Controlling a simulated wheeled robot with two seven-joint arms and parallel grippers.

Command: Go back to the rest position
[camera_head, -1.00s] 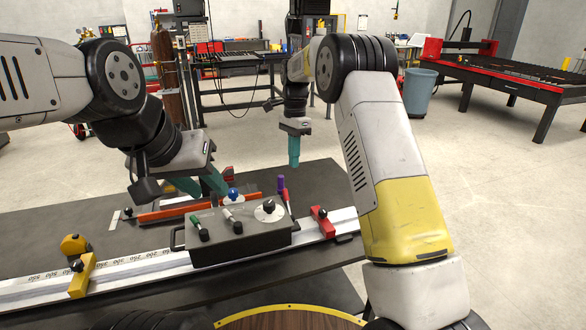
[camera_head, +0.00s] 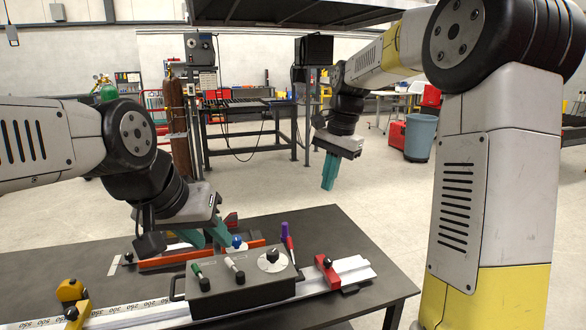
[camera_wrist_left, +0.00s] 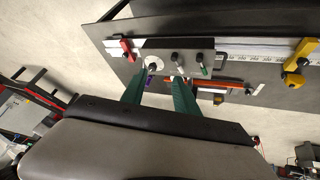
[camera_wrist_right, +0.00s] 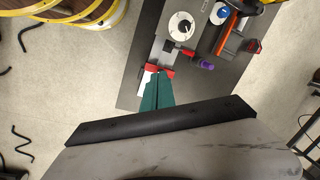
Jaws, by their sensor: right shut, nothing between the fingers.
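My left gripper (camera_head: 206,236) is open, its two teal fingers spread above the far side of the grey control box (camera_head: 240,290). In the left wrist view the fingers (camera_wrist_left: 158,92) are apart with nothing held between them. My right gripper (camera_head: 329,172) is shut and empty, its teal fingers pointing down in the air beyond the table's right part. In the right wrist view its fingers (camera_wrist_right: 156,92) are together, apparently well above the table.
The dark table (camera_head: 340,235) carries a white scale rail (camera_head: 352,270), a red clamp (camera_head: 327,270), yellow clamps (camera_head: 72,292), a purple-handled tool (camera_head: 285,232) and a blue knob (camera_head: 237,241). A blue-grey bin (camera_head: 419,138) stands on open floor behind.

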